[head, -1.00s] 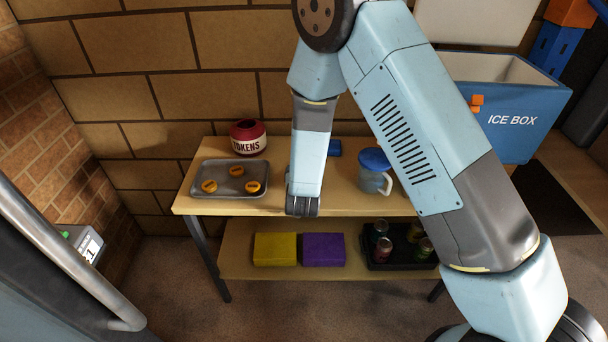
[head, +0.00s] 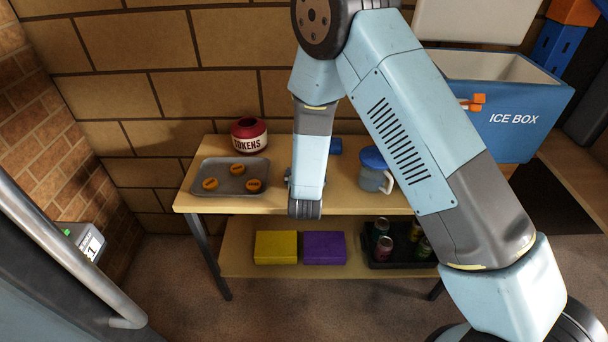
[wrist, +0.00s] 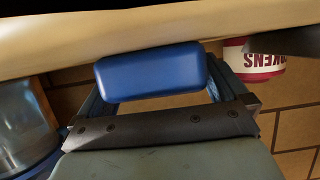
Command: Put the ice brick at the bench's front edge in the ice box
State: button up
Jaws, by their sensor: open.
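In the wrist view a blue ice brick (wrist: 152,73) lies between the two fingers of my gripper (wrist: 155,80), close to the tan bench edge. The gripper is open, with the brick between its jaws; whether a finger touches it I cannot tell. In the head view my own arm hides the fingertips and most of this brick at the bench's front edge. The ice box (head: 515,135) stands right of the bench, blue with a pale inside, its lid up. Another blue block (head: 335,146) lies farther back on the bench (head: 255,202), partly behind my arm.
A grey tray (head: 215,190) with three orange discs and a red-and-white TOKENS jar (head: 249,135) stand left on the bench. A blue-lidded mug (head: 374,170) stands right of my wrist. The lower shelf holds a yellow block (head: 276,247), a purple block (head: 324,247) and cans.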

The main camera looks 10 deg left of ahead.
jog(key=v, duration=1.2)
jog(key=shift+s, duration=0.1)
jog(key=w+d+r+m+g, duration=0.1)
jog(key=w+d+r, duration=0.2)
jog(key=r, duration=0.3)
jog(key=w+d+r+g, duration=0.1)
jog(key=w+d+r, duration=0.1)
jog(key=w+r, duration=0.3)
jog(key=s+d+r+g+y, duration=0.1)
jog(key=s+d+r+g, duration=0.1)
jog(key=d+r, duration=1)
jog(key=s+d+r+g+h, duration=0.1)
jog(key=s+d+r+h, duration=0.1)
jog(key=s+d+r, duration=0.4)
jog(key=s+d+r+m+g+h, duration=0.1)
jog(key=s+d+r, duration=0.5)
jog(key=s+d, duration=0.8)
jog(key=shift+s+d+r+m+g+h, duration=0.2)
jog(key=shift+s+d+m+g+h, duration=0.15)
jog(key=shift+d+g+h, duration=0.25)
